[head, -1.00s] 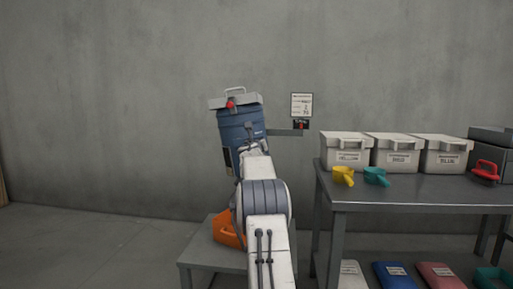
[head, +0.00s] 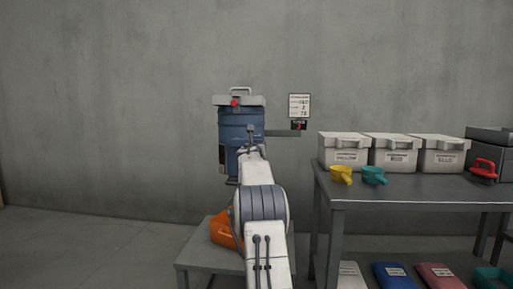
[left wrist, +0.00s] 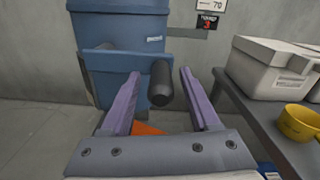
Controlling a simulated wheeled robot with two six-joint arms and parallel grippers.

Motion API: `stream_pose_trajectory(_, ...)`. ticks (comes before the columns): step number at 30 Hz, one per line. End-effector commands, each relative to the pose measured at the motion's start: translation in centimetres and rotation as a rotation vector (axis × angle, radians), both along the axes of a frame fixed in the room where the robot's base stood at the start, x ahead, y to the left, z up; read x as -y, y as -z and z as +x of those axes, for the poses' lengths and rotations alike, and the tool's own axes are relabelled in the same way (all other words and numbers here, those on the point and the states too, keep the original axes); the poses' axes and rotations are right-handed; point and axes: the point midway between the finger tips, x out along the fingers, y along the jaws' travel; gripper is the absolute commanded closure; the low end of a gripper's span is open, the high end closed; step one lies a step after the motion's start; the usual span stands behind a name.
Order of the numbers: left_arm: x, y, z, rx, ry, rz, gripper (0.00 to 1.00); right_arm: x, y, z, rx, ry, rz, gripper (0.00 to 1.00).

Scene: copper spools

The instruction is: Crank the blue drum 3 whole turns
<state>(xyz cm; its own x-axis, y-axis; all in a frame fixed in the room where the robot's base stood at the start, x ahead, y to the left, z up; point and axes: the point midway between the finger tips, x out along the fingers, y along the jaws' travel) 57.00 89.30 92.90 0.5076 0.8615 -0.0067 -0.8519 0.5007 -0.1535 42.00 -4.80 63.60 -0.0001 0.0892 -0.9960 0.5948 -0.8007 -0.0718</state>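The blue drum (head: 240,126) hangs upright with its grey lid (head: 238,101) on top, in front of the wall. In the left wrist view, the drum (left wrist: 121,33) fills the upper left, with a flat blue crank arm (left wrist: 115,62) across it. A black crank grip (left wrist: 160,84) sticks out towards the camera. My left gripper (left wrist: 159,76) has its two purple fingers on either side of the grip, with a gap on both sides. In the head view my left arm hides the crank. The turn counter (left wrist: 207,22) shows a red 3. My right gripper is not in view.
A low grey stand (head: 196,256) with an orange item (head: 221,230) is below the drum. A grey table (head: 420,190) at right holds white lidded bins (head: 345,149), a yellow scoop (head: 341,174), a teal scoop (head: 374,175) and a red one (head: 483,168). A sign (head: 299,105) is beside the drum.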

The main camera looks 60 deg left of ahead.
Motion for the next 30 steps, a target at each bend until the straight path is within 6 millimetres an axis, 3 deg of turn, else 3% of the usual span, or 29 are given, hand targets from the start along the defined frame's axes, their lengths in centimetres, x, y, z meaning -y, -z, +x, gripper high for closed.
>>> stream_pose_trajectory(8,0.0,0.0,0.0,0.002,0.002,-0.001,0.36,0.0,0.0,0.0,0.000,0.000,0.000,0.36)
stream_pose_trajectory(13,0.7,0.2,-0.4,0.004,0.002,0.000,0.36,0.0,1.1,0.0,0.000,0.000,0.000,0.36)
stream_pose_trajectory(22,5.0,0.5,-3.0,0.003,0.000,0.001,0.36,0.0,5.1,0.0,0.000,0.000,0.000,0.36)
stream_pose_trajectory(30,8.3,0.0,-4.9,0.001,0.001,0.000,0.36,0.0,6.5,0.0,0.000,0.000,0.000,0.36)
